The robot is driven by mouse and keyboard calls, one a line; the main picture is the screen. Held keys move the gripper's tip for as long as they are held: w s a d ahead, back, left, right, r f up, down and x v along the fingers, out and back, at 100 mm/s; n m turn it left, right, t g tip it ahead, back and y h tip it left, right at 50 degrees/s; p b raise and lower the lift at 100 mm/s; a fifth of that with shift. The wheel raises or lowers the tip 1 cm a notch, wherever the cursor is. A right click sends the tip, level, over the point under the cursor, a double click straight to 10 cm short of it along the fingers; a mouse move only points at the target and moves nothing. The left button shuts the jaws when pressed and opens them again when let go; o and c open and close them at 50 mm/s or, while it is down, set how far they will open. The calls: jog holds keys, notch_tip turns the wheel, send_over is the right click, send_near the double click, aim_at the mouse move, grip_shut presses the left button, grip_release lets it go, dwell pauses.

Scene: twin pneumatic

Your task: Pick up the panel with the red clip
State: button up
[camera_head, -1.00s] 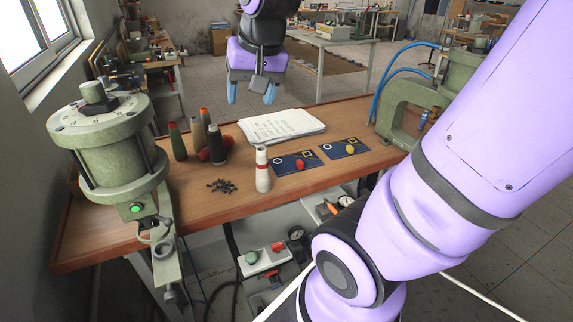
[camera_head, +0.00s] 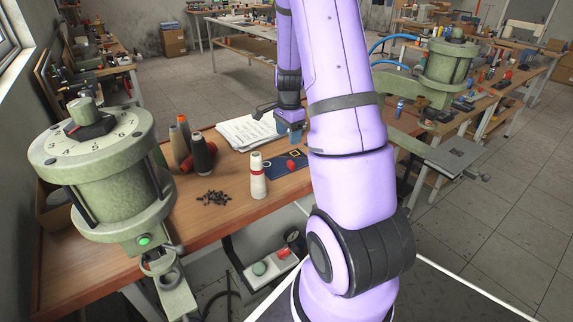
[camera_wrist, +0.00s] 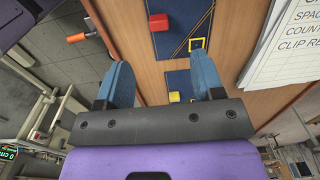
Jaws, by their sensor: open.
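The panel with the red clip is a dark blue plate (camera_head: 270,167) lying flat on the wooden bench, left of my arm in the head view. Its red clip (camera_head: 291,165) also shows at the top of the wrist view (camera_wrist: 158,22), with a yellow square outline beside it. A second blue panel (camera_wrist: 183,80) with a yellow clip (camera_wrist: 174,97) lies between my fingers in the wrist view; my arm hides it in the head view. My gripper (camera_wrist: 163,64) is open and empty above the bench, its blue fingers pointing down in the head view (camera_head: 289,131).
Printed sheets (camera_head: 246,132) lie behind the panels. Green pneumatic presses flank the bench, left (camera_head: 110,180) and right (camera_head: 448,65).

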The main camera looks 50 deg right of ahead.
send_over(291, 162)
notch_tip(291, 162, down, 6)
jog(key=shift+f, duration=3)
jog(key=c, duration=1)
